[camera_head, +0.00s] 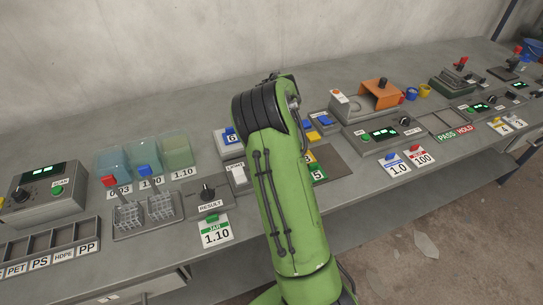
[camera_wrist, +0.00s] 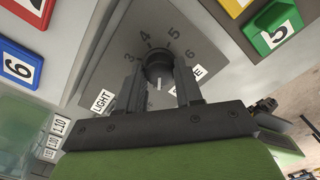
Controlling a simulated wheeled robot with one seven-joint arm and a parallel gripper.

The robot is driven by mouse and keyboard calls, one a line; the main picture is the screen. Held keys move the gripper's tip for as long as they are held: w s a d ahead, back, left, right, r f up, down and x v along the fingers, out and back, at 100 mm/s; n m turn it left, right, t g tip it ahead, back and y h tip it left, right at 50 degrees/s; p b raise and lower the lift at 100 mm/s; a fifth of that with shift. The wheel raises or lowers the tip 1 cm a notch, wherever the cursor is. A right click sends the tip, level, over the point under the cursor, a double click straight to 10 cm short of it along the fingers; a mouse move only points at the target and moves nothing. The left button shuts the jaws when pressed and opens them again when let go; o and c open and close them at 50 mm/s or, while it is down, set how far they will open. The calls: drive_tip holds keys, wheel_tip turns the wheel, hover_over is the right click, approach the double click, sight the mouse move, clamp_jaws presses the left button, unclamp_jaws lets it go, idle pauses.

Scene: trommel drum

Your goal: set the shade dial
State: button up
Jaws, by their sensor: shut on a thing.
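In the wrist view the round black shade dial (camera_wrist: 158,62) stands on a grey panel (camera_wrist: 115,72) with the numbers 3, 4, 5 and 6 around it. My gripper (camera_wrist: 160,75) has one finger on each side of the dial and is shut on it. A small white mark (camera_wrist: 158,84) shows on the dial's near side, toward my gripper's palm. A LIGHT label (camera_wrist: 102,101) is on the panel to the left. Another label (camera_wrist: 187,76) is partly covered by the right finger. In the head view my arm hides the dial and the gripper.
In the wrist view a blue tile numbered 6 (camera_wrist: 18,66) is at left and a green tile numbered 5 (camera_wrist: 273,27) at upper right. In the head view jars (camera_head: 178,151), wire baskets (camera_head: 127,218) and a RESULT switch box (camera_head: 207,194) stand left of my arm; a meter box (camera_head: 381,135) stands right.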

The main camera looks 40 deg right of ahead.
drive_tip(key=o, duration=1)
drive_tip(key=shift+o, duration=0.2)
drive_tip(key=shift+r, duration=0.1)
wheel_tip(320, 180, up, 16)
drive_tip(key=p, duration=0.5)
drive_tip(key=shift+f, duration=0.2)
